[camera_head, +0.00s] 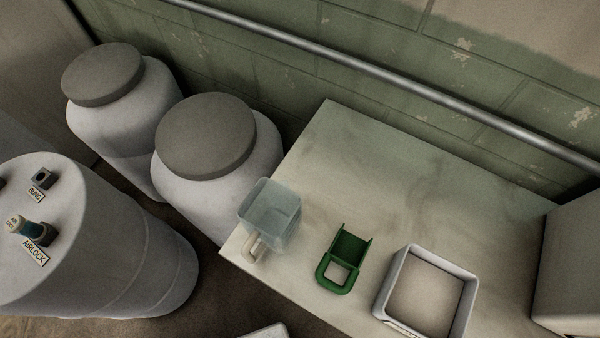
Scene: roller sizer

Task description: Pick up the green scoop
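The green scoop (350,246) lies on the pale tabletop (400,175), near its front edge. Its open tray points to the back and its looped handle (323,281) points to the front. It stands between a clear jug and a white square tub, apart from both. My gripper is not in view.
The clear jug (270,208) with a pale handle stands left of the scoop at the table corner. The white tub (472,290) holds a tan fill. Lidded drums (220,165) stand left of the table. A pipe (400,78) runs along the wall. The table's back is clear.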

